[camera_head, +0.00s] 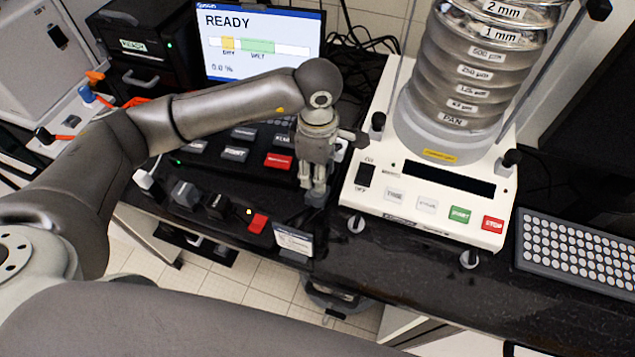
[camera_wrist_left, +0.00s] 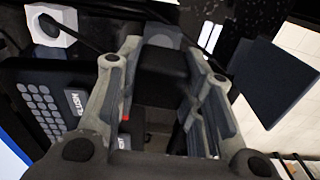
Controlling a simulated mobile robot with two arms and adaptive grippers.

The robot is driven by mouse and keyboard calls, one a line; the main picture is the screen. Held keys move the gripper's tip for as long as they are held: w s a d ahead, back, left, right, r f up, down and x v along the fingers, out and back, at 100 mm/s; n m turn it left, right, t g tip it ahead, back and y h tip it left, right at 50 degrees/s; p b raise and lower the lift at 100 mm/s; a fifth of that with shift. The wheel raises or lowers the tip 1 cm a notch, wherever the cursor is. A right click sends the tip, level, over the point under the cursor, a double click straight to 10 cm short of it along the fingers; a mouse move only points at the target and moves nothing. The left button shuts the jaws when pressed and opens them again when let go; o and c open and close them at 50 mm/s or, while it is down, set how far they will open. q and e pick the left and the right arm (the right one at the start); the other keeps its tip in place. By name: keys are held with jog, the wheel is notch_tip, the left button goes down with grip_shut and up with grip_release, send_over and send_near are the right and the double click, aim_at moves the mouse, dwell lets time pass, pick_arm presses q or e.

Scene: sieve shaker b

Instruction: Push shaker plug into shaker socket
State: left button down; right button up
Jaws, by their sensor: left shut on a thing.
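My left gripper (camera_head: 317,195) points down over the dark bench, just left of the white sieve shaker (camera_head: 380,207). It is shut on a dark block-shaped plug, whose black body (camera_wrist_left: 165,72) shows between the fingers in the left wrist view. The fingers hide much of the plug. I cannot tell which opening is the shaker socket. My right gripper is not in view.
A label card (camera_head: 294,240) stands at the bench's front edge, close below the gripper. A dark key panel (camera_head: 228,143) and a monitor (camera_head: 258,45) reading READY are behind. A keyboard-like rack (camera_head: 580,255) is at right. Bare bench (camera_head: 400,285) lies before the shaker.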

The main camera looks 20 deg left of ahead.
pick_arm(q)
jog(key=shift+r+p, duration=0.3)
jog(key=shift+r, duration=0.5)
jog(key=shift+r, duration=0.15)
jog(key=shift+r+p, duration=0.3)
jog(key=shift+r, duration=1.05)
